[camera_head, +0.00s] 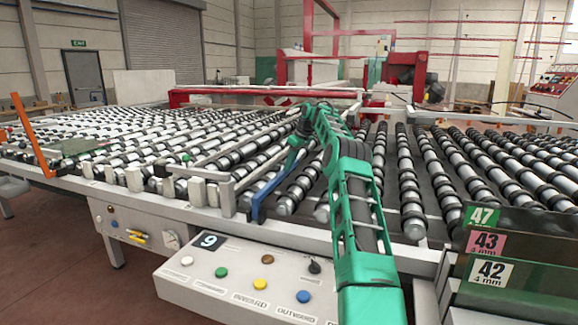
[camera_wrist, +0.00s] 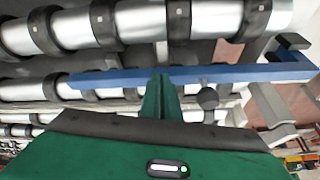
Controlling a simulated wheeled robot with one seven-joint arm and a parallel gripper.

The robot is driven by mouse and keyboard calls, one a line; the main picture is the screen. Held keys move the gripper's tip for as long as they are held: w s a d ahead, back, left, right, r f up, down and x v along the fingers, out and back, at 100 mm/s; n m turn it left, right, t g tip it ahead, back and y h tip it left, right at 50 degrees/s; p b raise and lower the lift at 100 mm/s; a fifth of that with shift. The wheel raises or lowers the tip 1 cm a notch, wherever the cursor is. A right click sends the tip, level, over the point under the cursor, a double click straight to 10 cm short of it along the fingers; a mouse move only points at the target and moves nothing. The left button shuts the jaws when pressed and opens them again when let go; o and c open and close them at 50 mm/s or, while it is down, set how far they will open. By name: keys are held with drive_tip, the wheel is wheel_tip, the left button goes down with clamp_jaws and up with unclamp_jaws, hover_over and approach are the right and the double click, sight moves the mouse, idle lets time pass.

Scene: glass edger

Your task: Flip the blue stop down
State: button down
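The blue stop (camera_head: 262,195) is a long bar at the table's front edge, running back among the rollers, with a bent near end. In the wrist view the blue stop (camera_wrist: 225,74) crosses the picture nearly level, with a dark end piece at right and a grey bracket (camera_wrist: 268,105) below it. My gripper (camera_head: 295,148) reaches down near the bar's far part. In the wrist view my gripper's green fingers (camera_wrist: 160,82) are together, tips overlapping the bar's lower edge. I cannot tell whether they touch it. The bar's far end is hidden in the head view.
Black-ringed rollers (camera_head: 410,185) fill the table on both sides of my arm. An orange stop (camera_head: 32,137) stands tilted up at the far left. A button panel (camera_head: 235,283) is in front. Numbered glass racks (camera_head: 500,255) stand at the lower right.

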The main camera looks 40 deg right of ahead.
drive_tip(key=v, duration=1)
drive_tip(key=shift+d+r, duration=0.2)
drive_tip(key=shift+r, duration=0.2)
drive_tip(key=shift+w, duration=0.1)
